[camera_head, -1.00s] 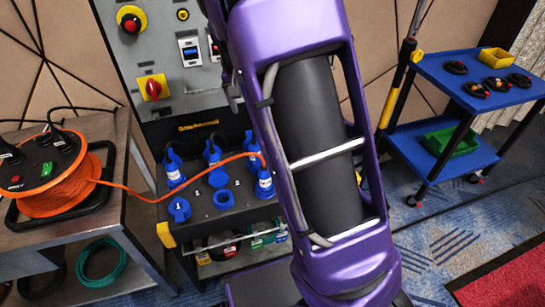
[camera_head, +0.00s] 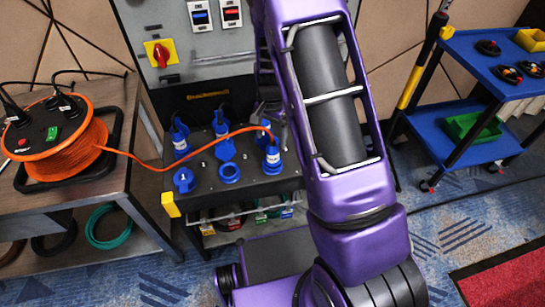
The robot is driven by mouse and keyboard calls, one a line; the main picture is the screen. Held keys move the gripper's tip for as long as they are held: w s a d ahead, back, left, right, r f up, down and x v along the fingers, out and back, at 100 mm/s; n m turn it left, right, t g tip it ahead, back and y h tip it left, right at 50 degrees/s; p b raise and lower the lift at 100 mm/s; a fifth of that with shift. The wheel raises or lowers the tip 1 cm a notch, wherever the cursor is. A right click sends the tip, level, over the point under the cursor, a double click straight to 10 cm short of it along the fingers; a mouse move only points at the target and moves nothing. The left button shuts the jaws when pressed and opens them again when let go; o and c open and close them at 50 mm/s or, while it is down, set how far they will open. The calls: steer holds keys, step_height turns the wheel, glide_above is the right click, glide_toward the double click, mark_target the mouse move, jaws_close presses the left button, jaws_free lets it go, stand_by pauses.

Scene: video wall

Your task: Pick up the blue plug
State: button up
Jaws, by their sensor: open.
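Several blue plugs stand upright in the dark socket panel of the cabinet. One blue plug (camera_head: 272,160) at the right has the orange cable running from its top. Another blue plug (camera_head: 180,141) stands at the left, and a third blue plug (camera_head: 221,122) stands at the back middle. My gripper (camera_head: 266,113) shows as a small grey shape beside my purple arm, just behind and above the right plug. It is open, and I see nothing in it. My arm partly hides it, so I cannot tell whether it touches a plug.
Two blue sockets (camera_head: 229,173) with raised or open lids are empty at the panel's front. The orange cable reel (camera_head: 62,150) stands on a table at left, its cable crossing to the panel. A blue cart (camera_head: 465,90) stands at right. Patterned carpet lies in front.

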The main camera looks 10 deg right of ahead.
mark_target(272, 144)
steer(key=f, duration=0.6)
steer(key=shift+d+f, duration=0.25)
steer(key=shift+f, duration=0.1)
jaws_close()
